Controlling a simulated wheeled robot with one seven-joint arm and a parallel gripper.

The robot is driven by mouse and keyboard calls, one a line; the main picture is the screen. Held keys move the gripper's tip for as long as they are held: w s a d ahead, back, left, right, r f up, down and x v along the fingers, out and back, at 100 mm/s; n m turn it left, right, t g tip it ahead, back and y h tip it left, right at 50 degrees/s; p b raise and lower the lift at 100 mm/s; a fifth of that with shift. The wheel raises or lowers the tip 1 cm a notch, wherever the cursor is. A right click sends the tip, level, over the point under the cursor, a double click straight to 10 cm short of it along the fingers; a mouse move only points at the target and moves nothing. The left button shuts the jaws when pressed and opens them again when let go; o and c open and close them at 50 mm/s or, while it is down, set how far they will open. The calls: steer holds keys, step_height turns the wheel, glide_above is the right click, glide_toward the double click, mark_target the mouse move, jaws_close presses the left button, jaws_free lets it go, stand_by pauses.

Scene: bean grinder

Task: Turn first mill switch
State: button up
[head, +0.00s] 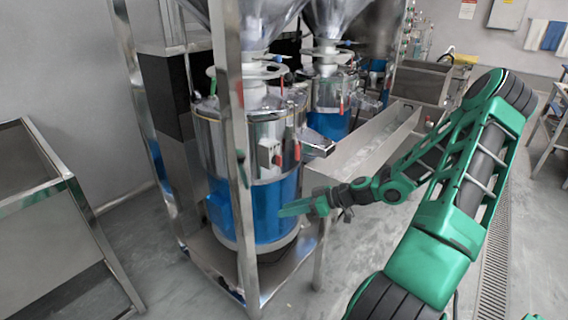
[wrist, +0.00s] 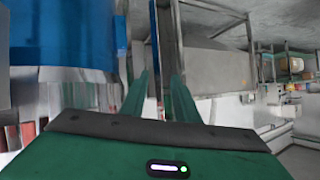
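The first mill (head: 248,130) is a steel drum with a blue lower band, standing inside a metal frame. A small grey switch box (head: 268,153) with a reddish part sits on its steel front, above the blue band. My gripper (head: 287,208) is in front of the blue band, lower than the switch box and to its right. In the wrist view the two green fingers (wrist: 158,85) stand apart with nothing between them. The mill's blue band (wrist: 62,35) fills the upper left there. I cannot make out the switch box in the wrist view.
A frame post (head: 238,190) stands in front of the mill, left of the switch box. A second mill (head: 328,95) stands behind. A long steel trough (head: 365,150) lies to the right. A steel table (head: 50,200) is at left, with open floor between.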

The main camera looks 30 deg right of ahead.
steer(key=w+d+r+t, duration=0.3)
steer(key=d+t, duration=0.1)
steer(key=m+t+h, duration=0.2)
steer(key=t, duration=0.2)
glide_toward(281, 159)
steer(key=x, duration=0.8)
steer(key=shift+w, duration=0.1)
jaws_close()
